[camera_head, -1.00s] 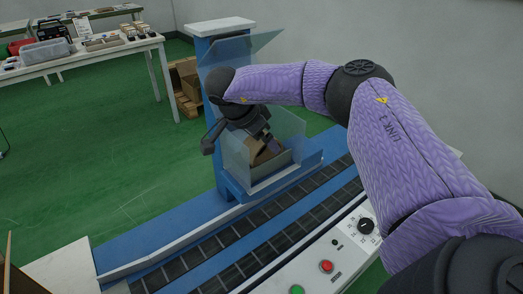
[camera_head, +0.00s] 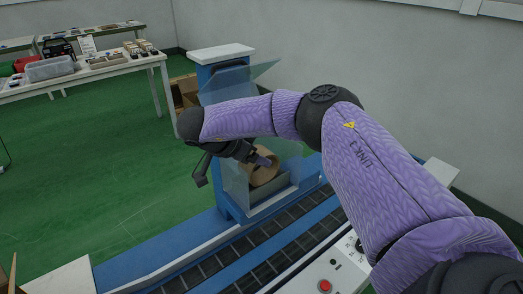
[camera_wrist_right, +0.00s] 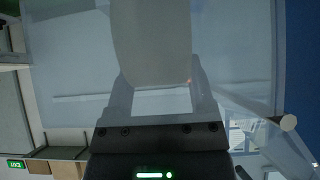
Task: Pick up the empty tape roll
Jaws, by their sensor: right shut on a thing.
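The empty tape roll (camera_head: 264,171) is a brown cardboard ring. It sits tilted in the blue machine's clear-walled box in the head view. My right gripper (camera_head: 263,160) reaches into that box from above left and is shut on the roll's wall. In the right wrist view a broad, pale grey-brown surface, the roll (camera_wrist_right: 152,45), fills the space between the two fingers of the right gripper (camera_wrist_right: 160,90). The clear panel partly veils the scene. My left gripper is not in view.
The blue machine's post (camera_head: 222,56) and clear panels (camera_head: 236,188) stand close around the gripper. A dark roller conveyor (camera_head: 232,247) runs below, with a red button (camera_head: 325,286) on its front panel. A white table (camera_head: 90,76) with boxes stands at back left.

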